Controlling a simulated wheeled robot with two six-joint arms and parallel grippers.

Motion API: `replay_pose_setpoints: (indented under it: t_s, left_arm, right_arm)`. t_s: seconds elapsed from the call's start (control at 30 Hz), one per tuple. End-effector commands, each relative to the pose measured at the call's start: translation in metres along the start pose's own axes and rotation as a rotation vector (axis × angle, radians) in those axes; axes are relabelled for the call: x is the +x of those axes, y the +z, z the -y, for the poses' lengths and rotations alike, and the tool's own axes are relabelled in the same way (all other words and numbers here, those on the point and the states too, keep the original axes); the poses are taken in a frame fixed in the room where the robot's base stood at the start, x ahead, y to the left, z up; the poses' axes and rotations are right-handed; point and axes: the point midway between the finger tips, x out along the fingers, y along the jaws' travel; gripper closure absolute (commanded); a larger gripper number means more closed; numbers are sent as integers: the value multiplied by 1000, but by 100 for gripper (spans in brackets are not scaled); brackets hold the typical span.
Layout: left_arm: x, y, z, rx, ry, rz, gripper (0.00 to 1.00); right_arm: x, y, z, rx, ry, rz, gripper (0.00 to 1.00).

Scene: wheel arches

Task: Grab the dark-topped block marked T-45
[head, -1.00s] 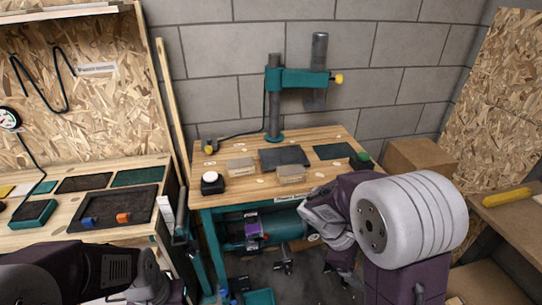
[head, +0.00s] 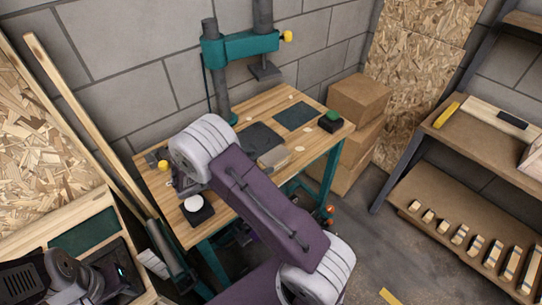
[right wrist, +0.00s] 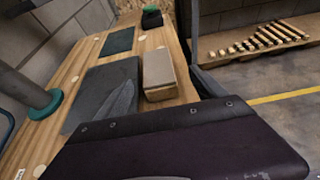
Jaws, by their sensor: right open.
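A small block (head: 274,158) with a tan-brown top lies on the workbench (head: 262,203) at the near edge of a dark grey mat. It also shows in the right wrist view (right wrist: 158,70), with a paler front side. I cannot read any T-45 mark on it. My right arm crosses the bench and hides part of it. My right gripper (head: 184,184) is open, partly hidden under the wrist, over the bench's left part, left of the block and apart from it. My left gripper (head: 112,279) is at the lower left, its jaws unclear.
A teal press stand (head: 236,47) rises at the back of the bench. A dark base with a white dome (head: 197,207) sits at the bench's left front. Cardboard boxes (head: 357,98) stand right of the bench. A shelf rack (head: 440,185) holds several wooden pieces.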

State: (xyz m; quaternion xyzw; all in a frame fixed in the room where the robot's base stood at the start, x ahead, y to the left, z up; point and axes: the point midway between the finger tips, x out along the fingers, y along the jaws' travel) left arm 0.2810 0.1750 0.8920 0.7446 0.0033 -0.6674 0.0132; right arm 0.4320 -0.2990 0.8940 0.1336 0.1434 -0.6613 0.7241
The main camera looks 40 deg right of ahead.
Motion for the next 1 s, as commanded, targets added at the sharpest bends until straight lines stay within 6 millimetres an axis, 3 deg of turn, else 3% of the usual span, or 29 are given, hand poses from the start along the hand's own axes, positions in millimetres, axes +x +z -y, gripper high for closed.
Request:
replay_pose_setpoints:
  t_s: [0.13, 0.33, 0.47, 0.73, 1.0]
  left_arm:
    - [0, 0, 0, 0, 0, 0, 64]
    - [0, 0, 0, 0, 0, 0, 64]
    - [0, 0, 0, 0, 0, 0, 64]
    - [-1, 0, 0, 0, 0, 0, 64]
    - [-1, 0, 0, 0, 0, 0, 64]
  right_arm:
    - [4, 0, 0, 1, 0, -1, 20]
    - [34, 0, 0, 2, -2, -1, 20]
    - [41, 0, 0, 2, 0, -2, 20]
    - [85, 2, 0, 1, -2, -1, 20]
    - [90, 2, -1, 2, 2, -2, 20]
